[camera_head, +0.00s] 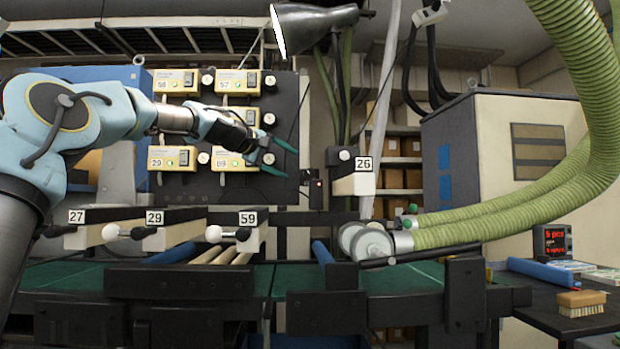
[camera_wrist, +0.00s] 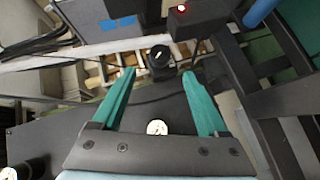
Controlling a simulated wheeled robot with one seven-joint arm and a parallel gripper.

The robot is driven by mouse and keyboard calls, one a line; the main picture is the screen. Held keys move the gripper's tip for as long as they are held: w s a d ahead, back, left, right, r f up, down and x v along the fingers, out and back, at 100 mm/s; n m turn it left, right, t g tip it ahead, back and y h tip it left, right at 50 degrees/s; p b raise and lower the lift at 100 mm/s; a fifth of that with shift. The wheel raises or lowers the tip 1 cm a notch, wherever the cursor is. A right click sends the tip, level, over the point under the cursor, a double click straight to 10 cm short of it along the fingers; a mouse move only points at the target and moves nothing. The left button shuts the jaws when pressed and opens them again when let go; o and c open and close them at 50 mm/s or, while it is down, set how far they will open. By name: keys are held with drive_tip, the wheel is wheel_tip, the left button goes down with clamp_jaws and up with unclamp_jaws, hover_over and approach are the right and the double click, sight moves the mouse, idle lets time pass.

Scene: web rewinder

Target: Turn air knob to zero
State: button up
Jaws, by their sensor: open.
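My gripper (camera_head: 289,162) is open, its two green fingers apart and empty, in front of the dark panel. In the wrist view my gripper (camera_wrist: 159,73) has a black round knob (camera_wrist: 160,57) with a white pointer mark just beyond and between its fingertips. The fingers do not appear to touch this knob. A smaller pale round dial (camera_wrist: 157,128) shows nearer, between the finger bases. The frames carry no readable air label, so I cannot tell for certain which knob is the air knob, or where its zero is.
The dark panel (camera_head: 287,100) carries several yellow numbered units (camera_head: 177,82) with round dials. A small black box (camera_head: 312,187) with a red light stands right of my gripper; its light also shows in the wrist view. A box labelled 26 (camera_head: 352,184) and green hoses (camera_head: 480,220) lie further right.

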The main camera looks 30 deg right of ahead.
sight(306, 171)
drive_tip(key=p+x, duration=0.5)
drive_tip(key=x, duration=0.4)
drive_tip(key=shift+w+d+p, duration=0.15)
drive_tip(key=shift+d+p, duration=0.25)
drive_tip(key=shift+w+d+f, duration=0.15)
drive_tip(key=shift+d+f, duration=0.05)
drive_tip(key=shift+d, duration=0.2)
clamp_jaws()
